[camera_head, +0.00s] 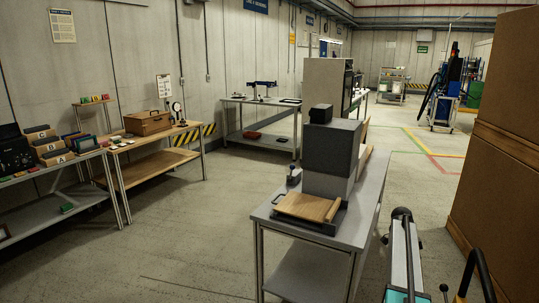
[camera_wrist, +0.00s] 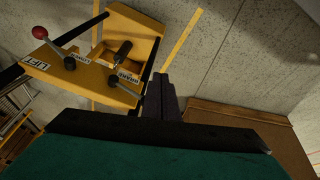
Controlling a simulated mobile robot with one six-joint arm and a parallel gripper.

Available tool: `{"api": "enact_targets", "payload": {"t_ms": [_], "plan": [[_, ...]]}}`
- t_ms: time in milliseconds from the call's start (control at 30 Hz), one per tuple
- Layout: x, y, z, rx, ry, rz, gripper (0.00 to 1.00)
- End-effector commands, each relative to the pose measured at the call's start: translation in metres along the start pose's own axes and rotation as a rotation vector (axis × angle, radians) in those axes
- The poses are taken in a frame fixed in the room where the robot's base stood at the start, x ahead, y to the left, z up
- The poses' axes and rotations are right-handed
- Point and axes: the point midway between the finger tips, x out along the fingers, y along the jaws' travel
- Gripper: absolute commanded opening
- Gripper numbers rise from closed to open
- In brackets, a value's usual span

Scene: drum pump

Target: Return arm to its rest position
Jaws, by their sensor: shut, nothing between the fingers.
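My gripper (camera_wrist: 161,80) shows in the wrist view as two dark fingers side by side, shut with nothing between them. Beyond them, up and to the left, is a yellow control panel (camera_wrist: 97,72) labelled LIFT, LOWER and BRAKE. It carries a lever with a red knob (camera_wrist: 40,32) and dark-handled levers. The fingertips overlap the panel's right edge in the picture; I cannot tell the distance between them. In the head view I cannot make out the gripper clearly.
A grey table (camera_head: 345,235) with a wooden board (camera_head: 305,206) stands ahead. Wooden shelving or boxes (camera_head: 505,150) rise close on the right. A workbench (camera_head: 165,142) and a shelf rack (camera_head: 55,172) stand left. Open floor (camera_head: 185,240) lies between. A brown box (camera_wrist: 250,128) shows in the wrist view.

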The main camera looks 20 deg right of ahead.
Motion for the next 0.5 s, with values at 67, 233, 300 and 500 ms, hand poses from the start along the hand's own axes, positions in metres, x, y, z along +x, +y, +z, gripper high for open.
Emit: {"api": "enact_targets", "payload": {"t_ms": [67,233,300,500], "plan": [[0.012,0.010,0.035,-0.078,-0.014,0.004,0.00],[0.040,0.033,0.112,-0.277,-0.049,0.008,0.00],[0.050,0.045,0.143,-0.360,-0.064,0.010,0.00],[0.080,0.088,0.229,-0.603,-0.108,0.013,0.00]]}}
